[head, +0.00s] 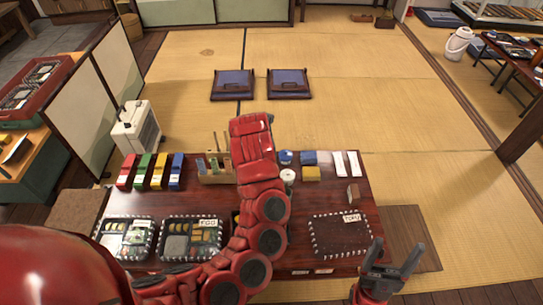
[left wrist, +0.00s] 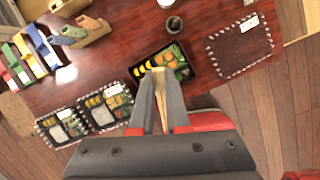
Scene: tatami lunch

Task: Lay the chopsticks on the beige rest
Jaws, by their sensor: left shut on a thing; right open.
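My left gripper (left wrist: 160,72) is shut on a thin tan wooden piece (left wrist: 161,98), which looks like the chopsticks, seen nearly end-on. It is above an open lunch box (left wrist: 137,72) with yellow and green food; I cannot tell the height. In the head view my left arm hides this gripper and the chopsticks. My right gripper (head: 396,248) is open and empty at the table's front right edge. I cannot make out the beige rest for certain; a small brownish block (head: 353,194) stands near the table's right edge.
The dark red table (head: 200,202) holds filled boxes on the left (head: 124,238) (head: 191,238). An empty dashed-edge mat (head: 340,237) is at right. Coloured boxes (head: 160,170), a wooden holder (head: 215,178) and a dark cup (left wrist: 174,26) stand farther back.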

